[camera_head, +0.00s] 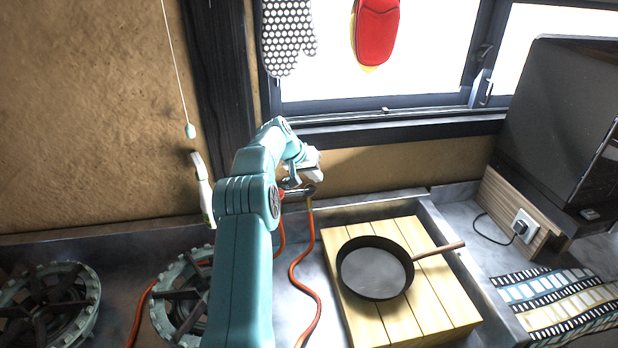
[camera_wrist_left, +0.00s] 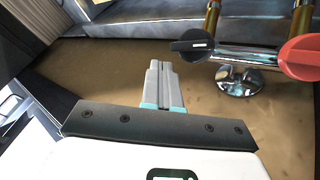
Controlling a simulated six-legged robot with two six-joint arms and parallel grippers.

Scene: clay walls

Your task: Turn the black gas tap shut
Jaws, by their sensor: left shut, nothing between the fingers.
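The black gas tap (camera_wrist_left: 192,42) shows in the left wrist view, on the left end of a silver pipe (camera_wrist_left: 246,56). Its lever has a white mark and lies roughly sideways in that picture. A red tap (camera_wrist_left: 300,57) is on the pipe's right end. My left gripper (camera_wrist_left: 160,75) is shut and empty; its fingertips are just below and left of the black tap in the picture, apart from it. In the head view my left gripper (camera_head: 291,182) is near the wall by the pipe, and I cannot clearly make out the black tap there. My right gripper is not in view.
A frying pan (camera_head: 375,268) sits on a slatted wooden board (camera_head: 440,300) to the right. Orange hoses (camera_head: 300,270) run down from the pipe to the counter. Gas burners (camera_head: 45,305) stand at the left. A white bottle (camera_head: 203,190) is by the wall.

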